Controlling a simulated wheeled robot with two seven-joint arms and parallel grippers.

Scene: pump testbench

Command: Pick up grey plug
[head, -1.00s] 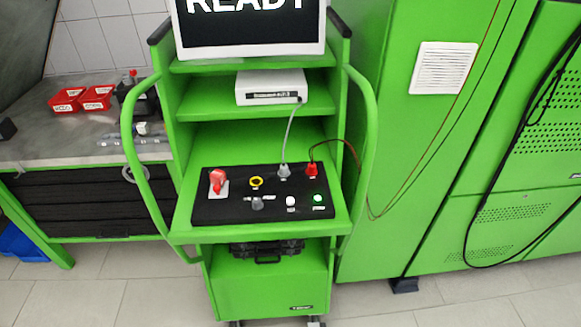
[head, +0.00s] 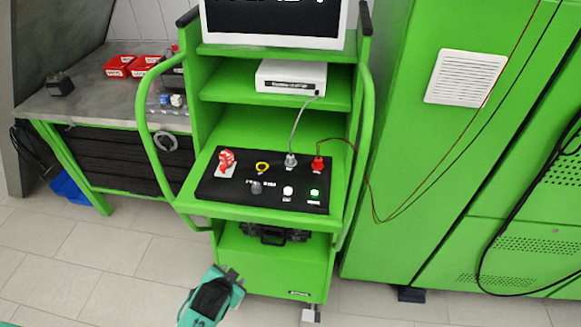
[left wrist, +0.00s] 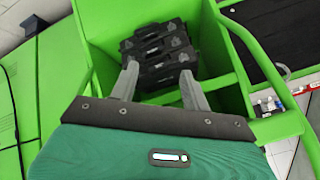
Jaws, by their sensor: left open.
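The grey plug (head: 291,160) sits in the black control panel (head: 225,192) on the green cart, near the panel's back edge. A grey cable runs from it up to the white box. The red plug (head: 318,163) is just to its right. My left gripper (head: 232,273) is in front of the cart's lower part, below and to the left of the panel, well apart from the plug. In the left wrist view its two grey fingers (left wrist: 160,82) are apart with nothing between them. I cannot make out the grey plug in that view. My right gripper is not in view.
The panel also carries a red switch (head: 226,160), a yellow ring (head: 262,168) and buttons. Green handrails (head: 150,130) flank the cart. A white box (head: 291,76) and a screen stand above. A black case (head: 272,235) lies under the panel. A workbench is left, green cabinets right.

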